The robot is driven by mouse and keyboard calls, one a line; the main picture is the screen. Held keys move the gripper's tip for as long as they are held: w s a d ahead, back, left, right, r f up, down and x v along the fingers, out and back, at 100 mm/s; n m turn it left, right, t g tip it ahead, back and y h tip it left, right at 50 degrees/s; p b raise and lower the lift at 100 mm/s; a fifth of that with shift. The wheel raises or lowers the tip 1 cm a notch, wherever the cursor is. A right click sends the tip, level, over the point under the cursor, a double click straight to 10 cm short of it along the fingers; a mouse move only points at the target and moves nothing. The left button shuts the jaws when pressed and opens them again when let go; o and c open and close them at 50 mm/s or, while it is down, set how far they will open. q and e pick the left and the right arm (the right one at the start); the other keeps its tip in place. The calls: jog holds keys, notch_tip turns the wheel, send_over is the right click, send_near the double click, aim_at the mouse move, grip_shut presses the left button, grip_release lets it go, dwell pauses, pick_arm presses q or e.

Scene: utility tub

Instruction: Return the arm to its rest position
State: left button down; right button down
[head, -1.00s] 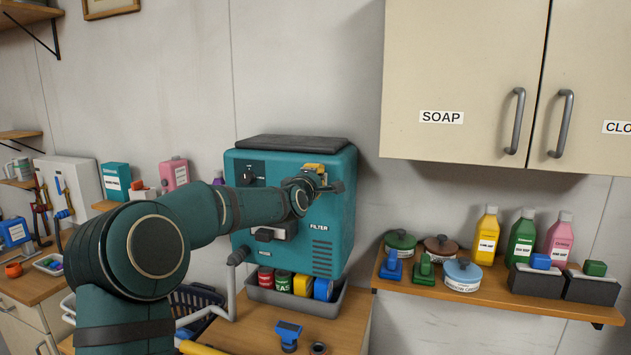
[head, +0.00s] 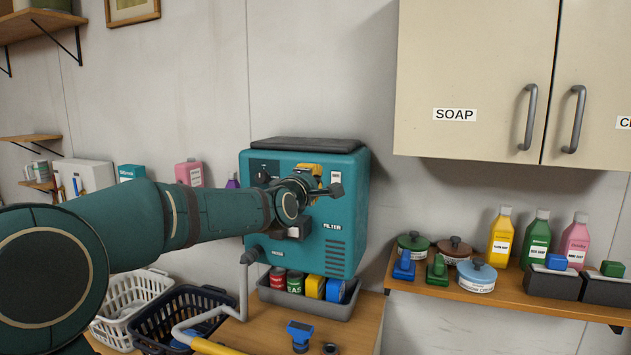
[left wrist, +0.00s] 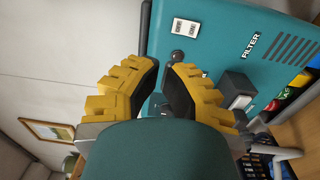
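My left arm reaches in from the left in the head view. Its gripper (head: 324,186) is in front of the teal filter box (head: 338,247), at the upper part of its face. In the left wrist view the two yellow fingers with black pads (left wrist: 165,78) stand apart with a gap between them. Nothing is held in the gap. The teal box (left wrist: 222,45) lies beyond the fingers, with a small knob showing between them. Whether a finger touches the box I cannot tell. My right gripper is not in view.
A grey tray (head: 312,305) with cans sits below the box. A pipe (head: 243,290) and baskets (head: 185,310) lie under my arm. A cabinet (head: 475,65) and a shelf (head: 480,289) with bottles stand right. Bare wall is above the arm.

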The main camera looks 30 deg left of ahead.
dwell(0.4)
pick_arm(q)
jog(key=d+f+m+g+h, duration=0.25)
jog(key=d+f, duration=0.35)
jog(key=f, duration=0.7)
jog(key=d+f+m+g+h+b, duration=0.1)
jog(key=d+f+m+g, duration=0.3)
jog(key=f, duration=0.8)
jog(key=d+f+m+g+h, duration=0.1)
jog(key=d+f+m+h, duration=0.1)
jog(key=d+f, duration=0.8)
jog(key=s+d+f+m+g+h, duration=0.1)
jog(key=s+d+f+m+g, duration=0.3)
jog(key=s+f, duration=0.9)
jog(key=s+d+f+m+g+h+b, duration=0.1)
jog(key=s+d+f+m+g, duration=0.3)
jog(key=s+f, duration=0.9)
jog(key=d+m, duration=0.2)
jog(key=d, duration=0.1)
jog(key=shift+s+f+h, duration=0.15)
jog(key=shift+f+h, duration=0.15)
jog(key=shift+h, duration=0.05)
jog(key=shift+d+g, duration=0.1)
jog(key=shift+g, duration=0.15)
